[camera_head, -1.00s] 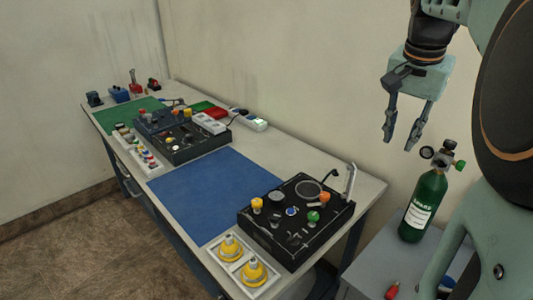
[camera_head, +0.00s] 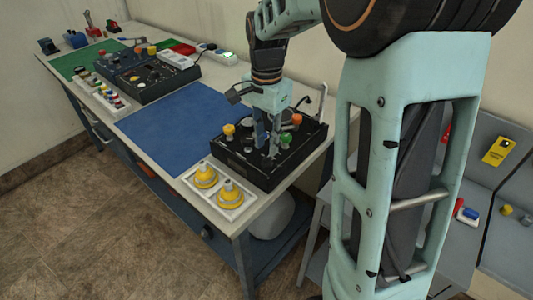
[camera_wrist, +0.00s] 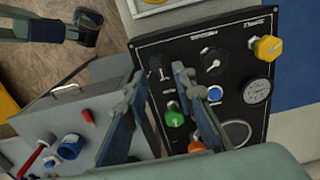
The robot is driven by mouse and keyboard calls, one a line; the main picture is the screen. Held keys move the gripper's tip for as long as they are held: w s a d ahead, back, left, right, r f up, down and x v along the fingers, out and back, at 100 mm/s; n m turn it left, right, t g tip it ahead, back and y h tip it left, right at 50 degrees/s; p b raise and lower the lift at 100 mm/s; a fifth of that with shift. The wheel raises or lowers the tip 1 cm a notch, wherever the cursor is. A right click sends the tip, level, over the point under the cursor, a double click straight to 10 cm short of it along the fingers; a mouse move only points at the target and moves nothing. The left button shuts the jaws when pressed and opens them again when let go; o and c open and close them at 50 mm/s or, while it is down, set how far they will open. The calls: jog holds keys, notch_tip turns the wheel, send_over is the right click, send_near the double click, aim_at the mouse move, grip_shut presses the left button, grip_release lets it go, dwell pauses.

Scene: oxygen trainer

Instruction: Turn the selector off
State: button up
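The black control panel (camera_head: 228,155) lies on the near right end of the bench. It also fills the upper middle of the wrist view (camera_wrist: 145,50). My gripper (camera_head: 266,148) is above the panel, pointing down, fingers apart and empty. In the wrist view, my gripper (camera_wrist: 158,74) has one finger on each side of a small black knob (camera_wrist: 158,66) at the panel's edge. Contact cannot be told. Another black knob (camera_wrist: 213,62) with a pale mark sits beside it. Labels are too small to read, so which knob is the selector is unclear.
Close to the fingers are a green knob (camera_wrist: 175,116), a blue button (camera_wrist: 215,93), an orange knob (camera_wrist: 196,147), a gauge (camera_wrist: 257,91) and a yellow knob (camera_wrist: 267,47). A tray with yellow fittings (camera_head: 229,208) stands in front. The blue mat (camera_head: 165,130) is clear.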

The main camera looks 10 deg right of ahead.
aim_at(267, 157)
jog(key=shift+f, duration=2.1)
jog(key=shift+c, duration=0.4)
grip_shut()
